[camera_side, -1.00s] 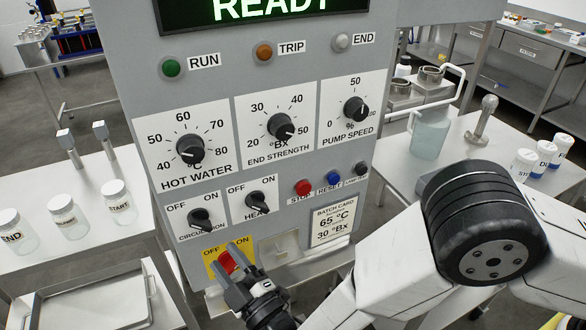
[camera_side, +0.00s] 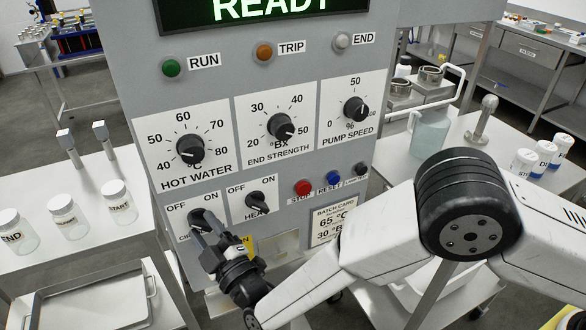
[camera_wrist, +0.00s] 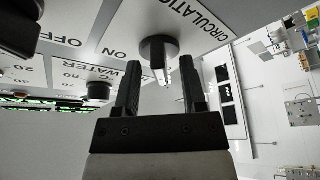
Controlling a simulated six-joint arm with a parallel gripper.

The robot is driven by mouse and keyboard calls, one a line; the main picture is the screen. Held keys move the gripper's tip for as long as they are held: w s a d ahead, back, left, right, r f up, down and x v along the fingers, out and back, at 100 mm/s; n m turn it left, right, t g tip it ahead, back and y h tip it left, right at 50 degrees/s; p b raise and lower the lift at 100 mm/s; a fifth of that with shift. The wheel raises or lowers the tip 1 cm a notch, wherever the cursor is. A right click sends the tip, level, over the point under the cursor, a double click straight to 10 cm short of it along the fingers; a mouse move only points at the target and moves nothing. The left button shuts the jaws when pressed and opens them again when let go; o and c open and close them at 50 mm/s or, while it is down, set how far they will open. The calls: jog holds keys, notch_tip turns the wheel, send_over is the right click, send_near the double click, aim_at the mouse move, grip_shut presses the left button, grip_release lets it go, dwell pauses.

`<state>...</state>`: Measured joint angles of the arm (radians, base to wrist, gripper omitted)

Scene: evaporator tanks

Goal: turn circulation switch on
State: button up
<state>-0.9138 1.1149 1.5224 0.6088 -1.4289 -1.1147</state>
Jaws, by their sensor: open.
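The circulation switch (camera_side: 198,215) is a black knob on a white plate marked OFF and ON, at the lower left of the grey panel. My gripper (camera_side: 203,234) is in front of it in the side view, covering much of the knob and its label. In the wrist view the knob (camera_wrist: 158,47) with a white mark lies just beyond and between my two fingers (camera_wrist: 161,68), which are open and apart. Whether they touch it I cannot tell. I cannot tell the knob's setting clearly.
The heat switch (camera_side: 256,202) is close by on the right, with the hot water dial (camera_side: 190,149) above. Stop (camera_side: 302,187) and reset (camera_side: 333,178) buttons sit further right.

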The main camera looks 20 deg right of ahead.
grip_shut()
jog(key=shift+f+m, duration=0.1)
jog(key=shift+m, duration=0.5)
jog(key=m+h, duration=0.1)
jog(key=m, duration=0.1)
jog(key=m+t+h, duration=0.1)
jog(key=m, duration=0.2)
jog(key=shift+a+t, duration=0.2)
jog(key=shift+t, duration=0.1)
jog(key=m+h, duration=0.3)
jog(key=m, duration=0.3)
jog(key=m+g+h, duration=0.1)
jog(key=m+h, duration=0.2)
jog(key=m, duration=0.3)
jog(key=m+h, duration=0.3)
jog(key=m, duration=0.4)
jog(key=shift+a+g+h, duration=0.3)
jog(key=shift+a, duration=0.1)
jog(key=shift+m, duration=0.3)
